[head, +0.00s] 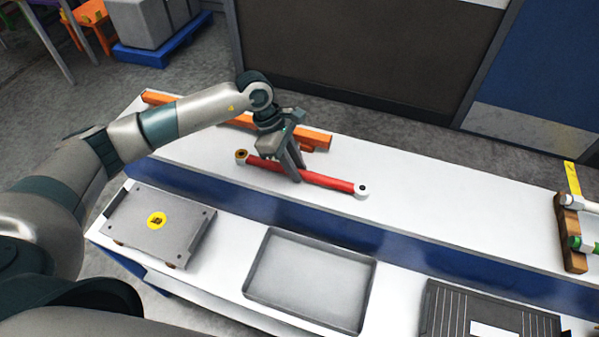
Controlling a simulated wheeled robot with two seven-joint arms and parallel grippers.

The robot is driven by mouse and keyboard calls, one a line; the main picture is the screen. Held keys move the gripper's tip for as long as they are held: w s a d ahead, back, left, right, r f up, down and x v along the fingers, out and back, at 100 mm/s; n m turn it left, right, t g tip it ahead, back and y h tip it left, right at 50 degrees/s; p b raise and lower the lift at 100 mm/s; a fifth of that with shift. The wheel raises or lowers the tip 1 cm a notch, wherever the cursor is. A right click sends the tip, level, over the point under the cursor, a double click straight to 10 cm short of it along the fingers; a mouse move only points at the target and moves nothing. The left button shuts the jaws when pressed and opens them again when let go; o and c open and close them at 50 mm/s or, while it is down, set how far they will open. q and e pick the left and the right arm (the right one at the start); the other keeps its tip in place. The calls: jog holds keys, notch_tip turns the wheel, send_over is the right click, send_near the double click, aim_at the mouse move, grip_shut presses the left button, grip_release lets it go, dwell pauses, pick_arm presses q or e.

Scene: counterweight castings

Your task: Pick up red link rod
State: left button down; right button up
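The red link rod (328,181) lies on the white upper bench top, with a dark-bored brass-coloured eye at its left end and a pale eye at its right end. My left gripper (298,172) points down at the rod's middle, a little left of centre. One finger shows on the near side of the rod and the other on the far side. I cannot tell whether they press on it. My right gripper is not in view.
Orange bars (318,138) lie behind the rod. On the lower front shelf are a grey plate with a yellow sticker (157,221), an empty metal tray (308,283) and a dark ridged case (445,312). A wooden rack (572,236) stands at right. The bench top between rod and rack is clear.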

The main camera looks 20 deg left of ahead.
aim_at(307, 172)
pick_arm(q)
jog(key=shift+r, duration=0.15)
jog(key=shift+w+r+b, duration=0.1)
jog(key=shift+r+b, duration=0.7)
jog(key=shift+b, duration=0.05)
jog(key=shift+d+r+b, duration=0.2)
jog(key=shift+r+b, duration=0.2)
jog(key=shift+r, duration=0.2)
jog(key=shift+d+r+b, duration=0.2)
jog(key=shift+r+b, duration=0.2)
jog(key=shift+r, duration=0.2)
jog(key=d+r+b, duration=0.4)
jog(key=d+r, duration=0.3)
jog(key=d, duration=0.4)
jog(key=shift+s+b, duration=0.35)
jog(key=shift+b, duration=0.05)
